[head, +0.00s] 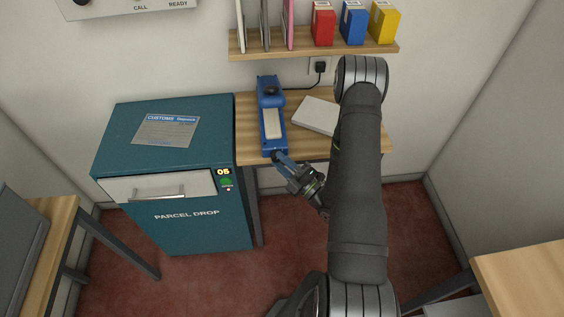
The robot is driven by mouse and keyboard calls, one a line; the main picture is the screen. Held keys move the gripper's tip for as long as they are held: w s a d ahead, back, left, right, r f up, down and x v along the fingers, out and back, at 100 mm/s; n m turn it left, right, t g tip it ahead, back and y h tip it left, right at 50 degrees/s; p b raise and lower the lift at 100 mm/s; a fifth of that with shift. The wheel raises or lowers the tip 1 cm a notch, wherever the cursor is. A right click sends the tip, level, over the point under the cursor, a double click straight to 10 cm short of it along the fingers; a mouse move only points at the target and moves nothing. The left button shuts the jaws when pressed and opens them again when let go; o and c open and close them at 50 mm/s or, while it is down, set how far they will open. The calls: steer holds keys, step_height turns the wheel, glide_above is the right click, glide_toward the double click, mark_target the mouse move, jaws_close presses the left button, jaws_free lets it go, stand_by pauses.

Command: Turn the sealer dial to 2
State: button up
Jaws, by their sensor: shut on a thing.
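The blue sealer (271,112) stands on the wooden counter (249,121), with a pale strip along its top and a dark round part at its far end. My gripper (278,157) reaches up from the lower right to the sealer's near end. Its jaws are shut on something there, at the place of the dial. The dial itself is hidden by the fingers or too small to make out. Its numbers and present setting cannot be read.
The teal parcel drop cabinet (184,185) stands directly left of the counter. A white flat box or pad (315,115) lies right of the sealer, close to my arm. A shelf (313,47) with folders and coloured boxes hangs above. A black cord runs to a wall socket (320,67).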

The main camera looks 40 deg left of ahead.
stand_by(0.3)
steer(key=o, duration=1)
steer(key=shift+d, duration=0.1)
steer(key=v, duration=1.7)
steer(key=shift+d, duration=0.1)
